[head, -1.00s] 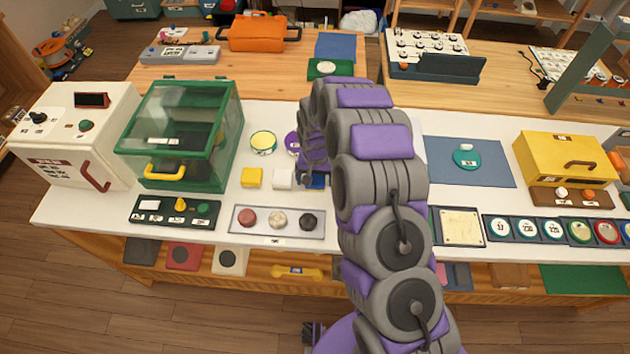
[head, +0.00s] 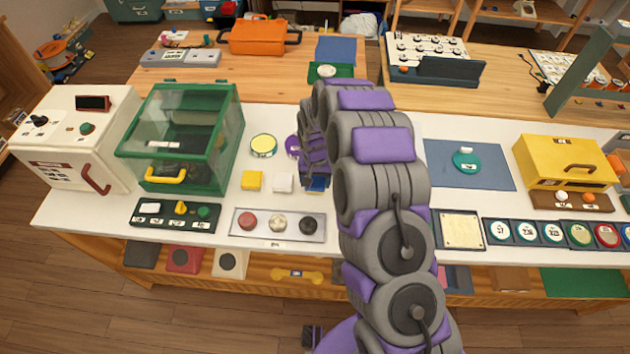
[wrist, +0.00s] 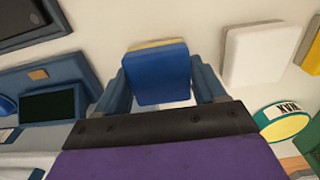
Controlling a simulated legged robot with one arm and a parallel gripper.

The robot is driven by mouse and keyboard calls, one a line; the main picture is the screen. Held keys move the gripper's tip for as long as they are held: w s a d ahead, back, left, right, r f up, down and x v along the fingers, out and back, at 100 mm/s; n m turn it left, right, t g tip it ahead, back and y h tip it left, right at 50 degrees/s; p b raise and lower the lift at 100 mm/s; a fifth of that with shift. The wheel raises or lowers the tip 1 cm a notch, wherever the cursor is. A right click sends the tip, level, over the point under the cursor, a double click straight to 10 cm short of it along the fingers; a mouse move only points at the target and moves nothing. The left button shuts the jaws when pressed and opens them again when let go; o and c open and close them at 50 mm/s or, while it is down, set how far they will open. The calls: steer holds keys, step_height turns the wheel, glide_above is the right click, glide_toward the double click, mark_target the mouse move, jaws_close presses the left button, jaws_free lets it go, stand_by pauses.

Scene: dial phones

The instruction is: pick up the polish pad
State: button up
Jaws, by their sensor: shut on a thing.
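The blue polish pad (wrist: 158,76) is a squarish block with a thin yellowish layer along its far edge in the wrist view. My gripper (wrist: 160,84) is shut on it, with one finger against each side. In the head view a small blue part of the pad (head: 317,185) shows beside my gripper (head: 315,175), mostly hidden by my arm. A white pad (head: 283,183) lies on the white table just left of it, and a yellow pad (head: 252,181) lies further left. The white pad also shows in the wrist view (wrist: 251,56), apart from the gripper.
A tray with red, cream and black round pieces (head: 277,224) lies in front of the pads. A green glass-sided box (head: 226,150) stands to the left. A round yellow-topped tin (head: 263,145) stands behind. A blue-grey mat (head: 489,180) lies to the right.

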steer(key=r, duration=0.3)
steer(key=shift+s+d+p, duration=0.1)
steer(key=shift+s+p, duration=0.2)
steer(key=shift+p, duration=0.1)
steer(key=s+d, duration=0.1)
steer(key=s, duration=0.4)
steer(key=s+d+p, duration=0.1)
steer(key=s, duration=0.4)
steer(key=s+d+r+p, duration=0.1)
steer(key=s+d, duration=0.1)
steer(key=s, duration=0.2)
steer(key=shift+s+r, duration=0.1)
steer(key=shift+s, duration=0.3)
steer(key=o, duration=0.6)
steer(key=c, duration=0.4)
